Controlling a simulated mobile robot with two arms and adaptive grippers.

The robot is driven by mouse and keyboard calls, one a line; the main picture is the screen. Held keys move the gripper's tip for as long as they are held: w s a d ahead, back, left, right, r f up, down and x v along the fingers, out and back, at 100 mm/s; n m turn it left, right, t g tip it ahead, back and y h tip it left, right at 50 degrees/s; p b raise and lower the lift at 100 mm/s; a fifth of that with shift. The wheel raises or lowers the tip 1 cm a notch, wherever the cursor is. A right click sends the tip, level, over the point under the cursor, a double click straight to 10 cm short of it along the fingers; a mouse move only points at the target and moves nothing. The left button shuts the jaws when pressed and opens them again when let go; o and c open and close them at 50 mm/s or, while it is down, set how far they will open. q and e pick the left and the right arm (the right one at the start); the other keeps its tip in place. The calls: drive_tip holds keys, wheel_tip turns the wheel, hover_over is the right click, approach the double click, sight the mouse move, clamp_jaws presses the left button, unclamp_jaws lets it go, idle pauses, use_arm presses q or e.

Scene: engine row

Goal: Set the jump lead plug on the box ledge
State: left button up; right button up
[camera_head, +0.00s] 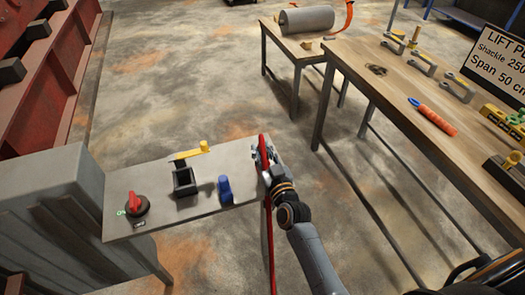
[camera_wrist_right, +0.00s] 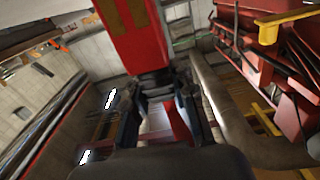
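The grey metal box (camera_head: 50,200) has a flat ledge (camera_head: 155,212) sticking out to its right. My right gripper (camera_head: 266,160) is at the ledge's right end, around a red piece that I take as the jump lead plug (camera_wrist_right: 135,35). In the right wrist view its dark lower part sits between my fingers (camera_wrist_right: 157,95). A red lead (camera_head: 268,245) hangs below the gripper, beside the ledge's edge. The gripper partly hides the plug in the head view, so I cannot tell whether it touches the ledge. My left gripper is out of view.
On the ledge stand a red rotary switch (camera_head: 136,205), a black socket (camera_head: 185,182) with a raised yellow lid (camera_head: 190,153), and a blue piece (camera_head: 225,190). A wooden workbench (camera_head: 385,85) with shackles and a sign (camera_head: 496,62) is at the right. Bare floor lies between.

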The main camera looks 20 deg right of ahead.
drive_tip(key=o, duration=0.4)
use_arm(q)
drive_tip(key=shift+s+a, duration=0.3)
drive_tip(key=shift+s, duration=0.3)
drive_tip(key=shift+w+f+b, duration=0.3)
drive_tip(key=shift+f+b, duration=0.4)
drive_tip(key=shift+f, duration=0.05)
use_arm(e)
drive_tip(key=s, duration=1.2)
drive_tip(key=shift+d+r, duration=0.15)
drive_tip(key=shift+d, duration=0.05)
